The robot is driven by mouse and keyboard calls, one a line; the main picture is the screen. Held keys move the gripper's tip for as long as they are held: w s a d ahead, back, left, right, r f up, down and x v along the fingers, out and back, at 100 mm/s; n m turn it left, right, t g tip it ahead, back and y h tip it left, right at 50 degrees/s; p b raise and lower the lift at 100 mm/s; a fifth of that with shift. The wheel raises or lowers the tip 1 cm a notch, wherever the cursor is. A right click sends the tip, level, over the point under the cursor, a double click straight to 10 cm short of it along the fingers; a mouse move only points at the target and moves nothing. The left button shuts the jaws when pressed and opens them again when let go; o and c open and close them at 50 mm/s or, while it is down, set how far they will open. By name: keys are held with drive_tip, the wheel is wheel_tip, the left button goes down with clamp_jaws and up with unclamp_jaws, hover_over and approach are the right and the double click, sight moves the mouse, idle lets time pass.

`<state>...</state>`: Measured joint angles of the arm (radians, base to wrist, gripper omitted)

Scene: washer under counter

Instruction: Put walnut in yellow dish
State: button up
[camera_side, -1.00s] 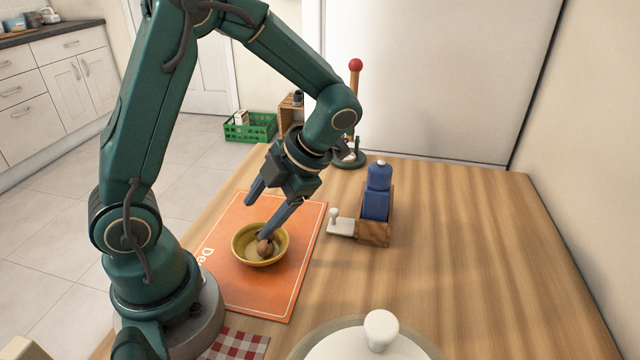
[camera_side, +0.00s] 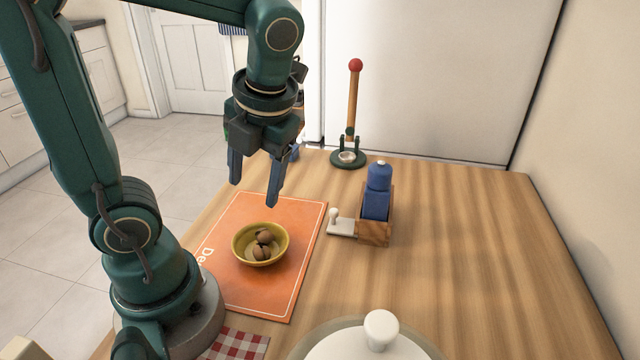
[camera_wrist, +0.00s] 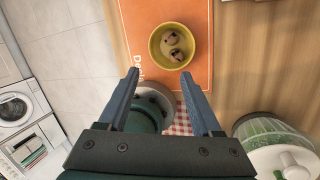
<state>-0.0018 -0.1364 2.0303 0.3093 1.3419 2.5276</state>
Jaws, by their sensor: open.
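The yellow dish (camera_side: 279,252) stands upright on the orange mat. Two brown walnuts lie inside it, one walnut (camera_side: 264,236) behind the other walnut (camera_side: 261,252). My gripper (camera_side: 254,194) is open and empty, above and behind the dish, apart from it. In the wrist view the yellow dish (camera_wrist: 188,58) with both walnuts, one (camera_wrist: 170,36) and the other (camera_wrist: 177,55), shows beyond the open fingers (camera_wrist: 165,84).
The orange mat (camera_side: 277,295) lies on the wooden counter. A wooden box with a blue bottle (camera_side: 377,190) and a red-topped stand (camera_side: 352,120) are to the right. A white lid (camera_side: 350,345) and a checked cloth (camera_side: 240,345) are in front. The right counter is clear.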

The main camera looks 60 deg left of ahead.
drive_tip(key=d+n+t+h, duration=0.1)
drive_tip(key=d+n+t, duration=0.2)
drive_tip(key=n, duration=1.2)
drive_tip(key=d+n+t+h, duration=0.2)
drive_tip(key=d+n+t, duration=0.1)
drive_tip(key=n, duration=1.2)
drive_tip(key=shift+s+d+r+t, duration=0.2)
drive_tip(key=shift+d+r+t, duration=0.1)
drive_tip(key=shift+r, duration=0.15)
drive_tip(key=shift+o, duration=0.3)
